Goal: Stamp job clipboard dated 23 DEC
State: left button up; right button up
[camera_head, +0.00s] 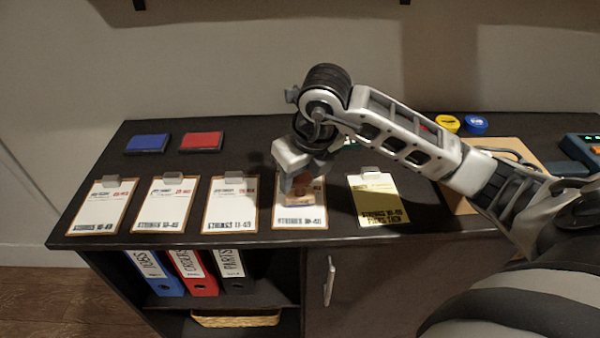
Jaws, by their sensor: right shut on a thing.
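Several job clipboards lie in a row on the dark cabinet top (340,220). From the left there are four white-sheeted ones: the first (103,208), the second (163,207), the third (231,206) and the fourth (301,222). To their right is a yellow-sheeted clipboard (380,202). Small red print shows near the top of the first three, too small to read as dates. My right gripper (302,186) points down over the fourth clipboard, shut on a small brownish thing, apparently a stamp (299,202). I cannot tell whether it touches the paper. My left gripper is out of view.
A blue ink pad (147,143) and a red ink pad (201,142) lie behind the clipboards. A yellow tin (447,123) and a blue tin (475,125) stand at the back right. My right arm covers much of the right side.

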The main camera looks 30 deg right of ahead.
jog(key=shift+f, duration=0.2)
dwell(0.5)
jog(key=shift+s+f+b, duration=0.1)
jog(key=shift+f+b, duration=0.4)
jog(key=shift+b, duration=0.25)
dwell(1.1)
jog(key=shift+r, duration=0.15)
jog(key=shift+r+p, duration=1.25)
jog(key=shift+r, duration=0.4)
jog(key=shift+r+p, duration=1.2)
jog(key=shift+r, duration=0.65)
